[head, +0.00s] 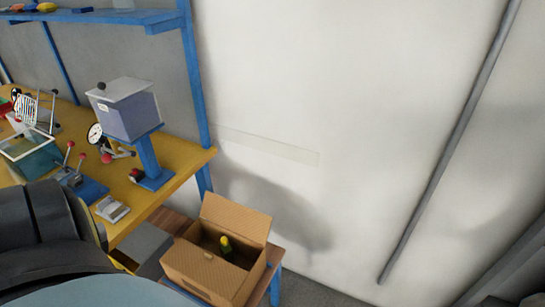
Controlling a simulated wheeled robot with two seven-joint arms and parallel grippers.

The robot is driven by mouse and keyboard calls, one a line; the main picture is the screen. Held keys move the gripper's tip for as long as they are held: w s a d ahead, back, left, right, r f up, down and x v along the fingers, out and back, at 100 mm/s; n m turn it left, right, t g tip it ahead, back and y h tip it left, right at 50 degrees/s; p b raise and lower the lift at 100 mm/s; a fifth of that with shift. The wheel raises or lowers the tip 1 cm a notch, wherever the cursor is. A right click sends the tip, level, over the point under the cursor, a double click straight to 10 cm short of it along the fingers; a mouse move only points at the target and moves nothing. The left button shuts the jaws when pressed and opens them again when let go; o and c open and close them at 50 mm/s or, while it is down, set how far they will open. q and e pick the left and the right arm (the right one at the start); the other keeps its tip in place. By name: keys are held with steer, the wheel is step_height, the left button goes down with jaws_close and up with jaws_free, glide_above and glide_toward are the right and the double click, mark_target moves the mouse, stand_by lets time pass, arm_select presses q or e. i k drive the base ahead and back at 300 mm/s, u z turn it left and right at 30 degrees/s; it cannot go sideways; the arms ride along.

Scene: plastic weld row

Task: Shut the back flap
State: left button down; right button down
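A cardboard box (200,271) stands on a small wooden-topped table at the bottom centre of the head view. Its back flap (236,217) stands up from the far edge, tilted back toward the wall. The box is open at the top. A yellow and green item (226,243) shows inside it, and the rest of the inside is in shadow. Neither of my grippers is in view. Dark and pale-blue parts, likely of my own body, fill the lower left corner.
A yellow workbench (172,158) with a blue frame holds a grey machine (129,109), a dial gauge (95,133) and red-knobbed levers. A grey bin (144,243) sits left of the box. The white wall (350,120) rises behind. Bare floor lies right of the box.

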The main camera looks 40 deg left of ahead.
mark_target(253, 224)
steer(key=i, duration=1.25)
steer(key=u, duration=1.8)
